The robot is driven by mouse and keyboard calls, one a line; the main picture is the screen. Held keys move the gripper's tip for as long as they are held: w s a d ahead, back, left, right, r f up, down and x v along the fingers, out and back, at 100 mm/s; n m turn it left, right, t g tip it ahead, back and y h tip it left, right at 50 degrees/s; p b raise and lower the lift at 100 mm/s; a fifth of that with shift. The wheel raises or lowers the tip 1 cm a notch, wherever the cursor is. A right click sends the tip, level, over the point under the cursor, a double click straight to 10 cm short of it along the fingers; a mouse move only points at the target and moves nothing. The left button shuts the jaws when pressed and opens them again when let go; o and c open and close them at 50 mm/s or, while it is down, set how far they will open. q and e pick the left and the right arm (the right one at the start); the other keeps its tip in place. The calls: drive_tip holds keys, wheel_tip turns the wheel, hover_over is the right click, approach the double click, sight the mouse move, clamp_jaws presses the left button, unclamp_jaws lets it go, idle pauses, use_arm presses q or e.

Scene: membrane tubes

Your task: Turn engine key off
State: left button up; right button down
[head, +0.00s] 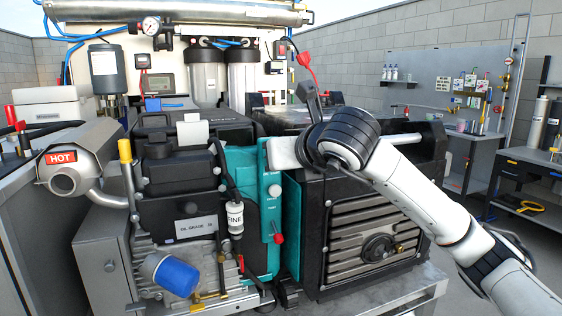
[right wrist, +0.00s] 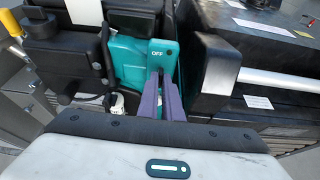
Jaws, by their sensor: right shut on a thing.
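The engine's teal key panel (head: 268,215) runs down the middle of the engine in the head view. In the right wrist view the teal panel (right wrist: 132,72) carries an OFF label (right wrist: 157,53) just above my fingertips. My right gripper (right wrist: 164,78) has its two purple fingers close together, pointing at the panel below that label. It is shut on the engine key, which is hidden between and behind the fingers. In the head view my right wrist covers the panel's upper right side. My left gripper is not in view.
A black engine box (head: 375,225) stands right of the panel, and a black block (right wrist: 211,75) sits close beside my fingers. A HOT-labelled exhaust (head: 68,180) and a blue filter (head: 172,274) are at left.

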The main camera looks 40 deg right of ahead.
idle(0.6)
drive_tip(key=c, duration=1.9)
unclamp_jaws()
drive_tip(key=shift+c, duration=0.2)
drive_tip(key=b+v, duration=0.1)
drive_tip(key=v, duration=0.9)
drive_tip(key=shift+s, duration=0.2)
drive_tip(key=shift+a, duration=0.1)
